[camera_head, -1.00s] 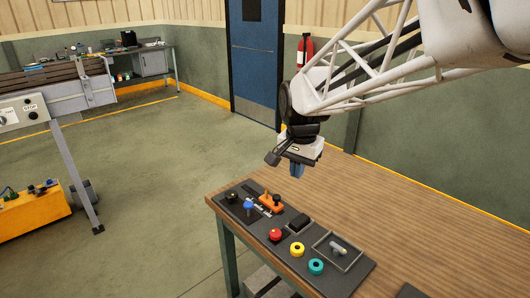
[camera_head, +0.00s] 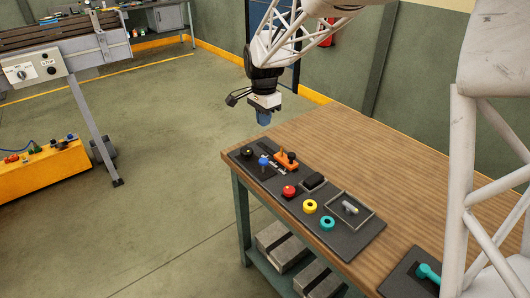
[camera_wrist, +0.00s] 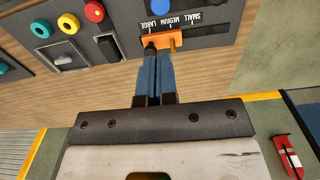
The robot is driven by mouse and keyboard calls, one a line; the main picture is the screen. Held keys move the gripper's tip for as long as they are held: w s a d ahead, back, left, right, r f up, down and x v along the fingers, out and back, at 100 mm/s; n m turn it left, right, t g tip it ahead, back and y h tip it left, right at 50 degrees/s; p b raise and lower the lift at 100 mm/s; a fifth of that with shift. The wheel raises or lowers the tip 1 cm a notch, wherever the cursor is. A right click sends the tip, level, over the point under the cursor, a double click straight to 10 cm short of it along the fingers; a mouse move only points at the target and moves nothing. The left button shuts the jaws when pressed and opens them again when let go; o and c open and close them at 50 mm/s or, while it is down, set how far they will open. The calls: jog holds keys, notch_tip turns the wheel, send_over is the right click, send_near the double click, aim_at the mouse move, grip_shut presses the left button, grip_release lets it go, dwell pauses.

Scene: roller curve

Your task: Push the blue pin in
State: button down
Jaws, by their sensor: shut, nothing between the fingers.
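The blue pin (camera_head: 263,161) stands upright with a round blue head on the dark control panel (camera_head: 362,236) at the left part of the table. In the wrist view its blue head (camera_wrist: 159,6) shows at the top edge, partly cut off. My gripper (camera_head: 264,119) is shut and empty, its blue fingers pointing down, in the air above the panel's far end. It is apart from the pin. In the wrist view my gripper's fingertips (camera_wrist: 161,54) overlap the lower edge of the orange slider; the height gap cannot be told.
The orange slider (camera_head: 287,160) is close beside the pin, and a black knob (camera_head: 247,151) stands on its other side. A red button (camera_head: 290,191), yellow ring (camera_head: 310,206) and teal ring (camera_head: 328,223) follow nearer. The wooden tabletop (camera_head: 400,190) right of the panel is mostly clear.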

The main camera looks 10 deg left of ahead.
aim_at(264, 161)
dwell(0.3)
notch_tip(264, 161, down, 14)
jog(key=shift+r, duration=0.1)
dwell(0.7)
jog(key=shift+f, duration=1.7)
jog(key=shift+s+f, duration=0.1)
notch_tip(264, 161, up, 15)
